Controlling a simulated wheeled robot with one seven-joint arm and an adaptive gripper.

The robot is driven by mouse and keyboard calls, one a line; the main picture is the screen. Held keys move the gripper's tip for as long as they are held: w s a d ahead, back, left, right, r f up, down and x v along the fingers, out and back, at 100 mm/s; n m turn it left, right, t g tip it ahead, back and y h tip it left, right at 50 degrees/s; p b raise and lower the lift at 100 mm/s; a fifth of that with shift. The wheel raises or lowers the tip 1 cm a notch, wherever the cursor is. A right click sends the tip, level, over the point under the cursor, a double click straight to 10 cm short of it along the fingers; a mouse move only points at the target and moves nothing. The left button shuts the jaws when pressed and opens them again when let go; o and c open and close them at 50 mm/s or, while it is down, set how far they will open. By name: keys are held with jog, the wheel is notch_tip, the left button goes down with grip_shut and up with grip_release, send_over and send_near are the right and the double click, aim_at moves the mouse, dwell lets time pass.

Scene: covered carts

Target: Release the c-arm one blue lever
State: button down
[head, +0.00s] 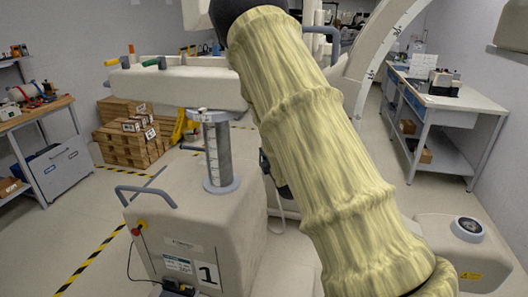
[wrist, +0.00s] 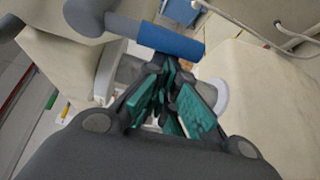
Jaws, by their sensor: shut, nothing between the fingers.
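The blue lever (wrist: 170,38) shows in the wrist view as a blue grip on a grey rod, slanting across the top middle. My gripper (wrist: 172,68) is shut and empty, with its teal-padded fingers just below the blue grip. I cannot tell whether the fingertips touch it. The c-arm one (head: 190,240) is the covered cart marked with a 1 in the head view. My sleeved arm crosses in front of it and hides my gripper there. I cannot make out the blue lever in the head view.
Green (head: 155,62) and orange-tipped (head: 112,62) levers sit on the c-arm's upper beam. A blue-grey handle (head: 146,190) stands on its base. Wooden crates (head: 130,140) are behind, with a workbench (head: 450,100) at right. Some floor is clear at left.

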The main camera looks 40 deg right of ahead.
jog(key=s+d+n+g, duration=0.1)
jog(key=s+d+n+g+b, duration=0.1)
jog(key=shift+s+d+n+b, duration=0.1)
jog(key=shift+s+n+b, duration=0.2)
jog(key=shift+s+d, duration=0.15)
dwell(0.5)
dwell(0.4)
jog(key=s+a+b, duration=0.2)
jog(key=s+a, duration=0.4)
jog(key=shift+s+a+r, duration=0.35)
jog(key=shift+s, duration=0.05)
dwell(0.5)
